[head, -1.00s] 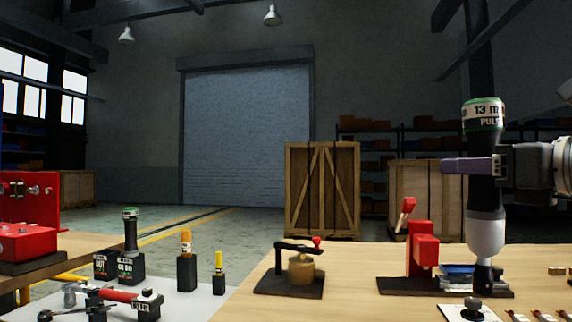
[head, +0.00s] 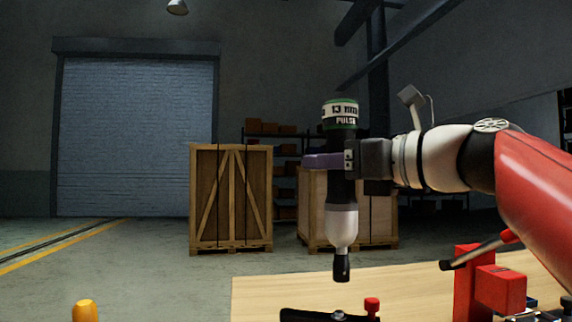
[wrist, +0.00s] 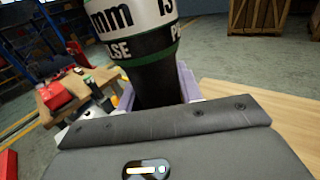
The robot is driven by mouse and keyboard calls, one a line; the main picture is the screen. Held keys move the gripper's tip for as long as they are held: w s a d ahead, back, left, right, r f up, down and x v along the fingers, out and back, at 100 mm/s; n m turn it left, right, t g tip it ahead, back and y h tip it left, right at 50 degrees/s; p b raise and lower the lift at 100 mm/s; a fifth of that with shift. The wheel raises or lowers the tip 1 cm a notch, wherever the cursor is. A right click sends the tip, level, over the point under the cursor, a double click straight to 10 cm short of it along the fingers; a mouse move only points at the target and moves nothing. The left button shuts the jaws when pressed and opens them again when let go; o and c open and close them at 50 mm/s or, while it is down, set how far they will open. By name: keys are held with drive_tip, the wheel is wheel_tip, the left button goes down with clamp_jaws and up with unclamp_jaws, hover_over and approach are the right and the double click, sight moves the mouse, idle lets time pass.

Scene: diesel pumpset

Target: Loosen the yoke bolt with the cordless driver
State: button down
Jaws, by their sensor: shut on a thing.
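The cordless driver (head: 341,222) hangs upright, bit end down, with a green-ringed cap marked "13 mm PULSE". My gripper (head: 324,160) is shut around its dark upper body with purple fingers. The bit tip (head: 342,268) is in the air; in the picture it shows above a black lever arm with a red knob (head: 371,306) at the bottom edge. In the wrist view the driver's banded top (wrist: 140,35) fills the upper middle, between the purple fingers.
A wooden bench (head: 262,292) carries a red clamp-like fixture (head: 470,290) with a handle at right, below my arm. An orange-topped item (head: 85,311) shows at bottom left. Wooden crates (head: 231,200) stand behind on open floor. The wrist view shows another table (wrist: 50,96) at left.

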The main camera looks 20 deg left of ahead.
sight(330, 193)
drive_tip(key=shift+a+r, duration=0.15)
drive_tip(key=shift+a, duration=0.05)
drive_tip(key=shift+d, duration=0.1)
drive_tip(key=shift+r+p, duration=0.15)
drive_tip(key=shift+p, duration=0.15)
drive_tip(key=shift+f+b, duration=1.5)
drive_tip(key=shift+f, duration=0.9)
drive_tip(key=shift+p, duration=0.5)
drive_tip(key=shift+f, duration=0.35)
drive_tip(key=shift+r, duration=0.2)
